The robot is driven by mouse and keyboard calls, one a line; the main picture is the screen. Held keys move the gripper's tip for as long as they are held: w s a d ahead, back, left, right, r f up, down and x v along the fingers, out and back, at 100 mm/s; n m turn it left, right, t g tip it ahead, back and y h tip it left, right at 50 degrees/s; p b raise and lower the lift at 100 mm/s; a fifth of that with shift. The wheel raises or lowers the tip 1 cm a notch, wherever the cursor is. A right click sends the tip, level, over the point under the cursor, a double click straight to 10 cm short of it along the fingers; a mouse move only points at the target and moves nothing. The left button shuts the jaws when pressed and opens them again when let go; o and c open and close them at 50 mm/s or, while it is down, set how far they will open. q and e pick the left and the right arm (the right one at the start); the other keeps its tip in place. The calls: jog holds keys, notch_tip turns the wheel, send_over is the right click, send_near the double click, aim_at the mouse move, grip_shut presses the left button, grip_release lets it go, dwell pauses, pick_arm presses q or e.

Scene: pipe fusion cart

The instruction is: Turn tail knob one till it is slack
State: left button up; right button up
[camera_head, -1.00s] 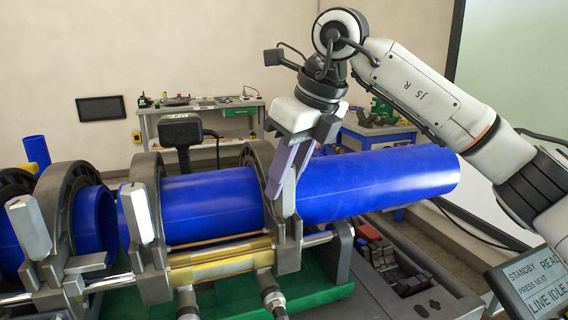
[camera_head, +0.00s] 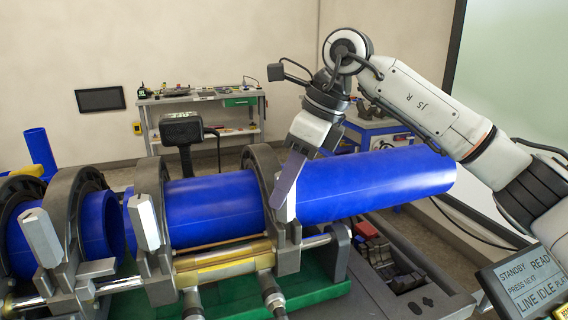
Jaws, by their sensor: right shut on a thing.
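My right gripper (camera_head: 283,202) reaches down from the upper right. Its purple-grey fingers are shut on a pale grey knob (camera_head: 291,203) at the front of the rightmost dark clamp (camera_head: 262,167). The fingers hide much of this knob, and I cannot tell how tight it is. Two similar pale knobs show uncovered: one on the middle clamp (camera_head: 143,221) and one on the clamp further left (camera_head: 40,238). My left gripper is out of view.
A long blue pipe (camera_head: 375,184) runs out to the right, and another blue pipe section (camera_head: 214,208) lies between the clamps. A status screen (camera_head: 524,290) stands at the lower right. A workbench (camera_head: 205,97) stands by the back wall.

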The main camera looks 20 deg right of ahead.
jog(key=shift+r+n+p, duration=0.15)
jog(key=shift+n+p, duration=0.2)
jog(key=shift+n, duration=0.25)
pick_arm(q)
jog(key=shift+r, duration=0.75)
pick_arm(e)
jog(key=shift+g, duration=0.3)
jog(key=shift+n+y+p, duration=0.3)
jog(key=shift+p, duration=0.05)
jog(key=shift+n, duration=0.4)
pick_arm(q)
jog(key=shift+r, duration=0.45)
pick_arm(e)
jog(key=shift+n+g, duration=0.5)
jog(key=shift+n, duration=0.4)
